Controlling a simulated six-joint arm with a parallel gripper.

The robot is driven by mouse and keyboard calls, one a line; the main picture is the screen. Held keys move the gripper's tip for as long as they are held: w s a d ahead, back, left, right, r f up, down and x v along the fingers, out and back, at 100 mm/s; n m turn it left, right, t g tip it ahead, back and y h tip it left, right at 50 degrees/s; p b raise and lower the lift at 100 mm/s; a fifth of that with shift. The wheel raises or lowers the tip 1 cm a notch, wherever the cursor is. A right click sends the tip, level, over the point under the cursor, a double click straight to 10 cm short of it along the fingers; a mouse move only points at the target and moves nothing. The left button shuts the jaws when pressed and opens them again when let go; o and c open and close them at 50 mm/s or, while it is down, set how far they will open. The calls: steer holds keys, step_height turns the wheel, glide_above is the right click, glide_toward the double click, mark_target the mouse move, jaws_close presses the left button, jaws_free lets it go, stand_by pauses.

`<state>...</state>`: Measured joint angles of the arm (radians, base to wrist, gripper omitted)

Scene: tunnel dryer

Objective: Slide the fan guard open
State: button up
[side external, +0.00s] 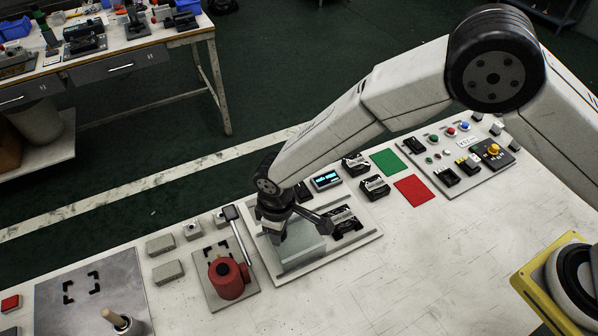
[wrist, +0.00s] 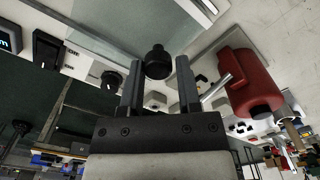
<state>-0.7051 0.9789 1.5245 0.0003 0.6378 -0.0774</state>
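The fan guard (side external: 303,252) looks like a pale, partly see-through cover on the left part of a light panel with rails. In the wrist view its pale pane (wrist: 186,14) shows along the top. A round black knob (wrist: 158,63) stands in front of it. My gripper (side external: 276,230) is over the guard's left end in the side view. In the wrist view my gripper (wrist: 160,62) has its two fingers apart, one on each side of the knob, with small gaps visible. In the side view my gripper hides the knob. Whether a fan is under the guard is unclear.
A red cylinder with a lever (side external: 230,279) stands close left of the guard panel; it also shows in the wrist view (wrist: 250,82). A black labelled unit (side external: 343,222) sits right of the guard. A small lit display (side external: 326,180) is behind. The front bench surface is clear.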

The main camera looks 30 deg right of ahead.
steer(key=o, duration=0.3)
steer(key=shift+a, duration=0.25)
steer(key=shift+o, duration=0.3)
steer(key=shift+d, duration=0.1)
steer(key=shift+r, duration=0.1)
steer(key=shift+r, duration=3.85)
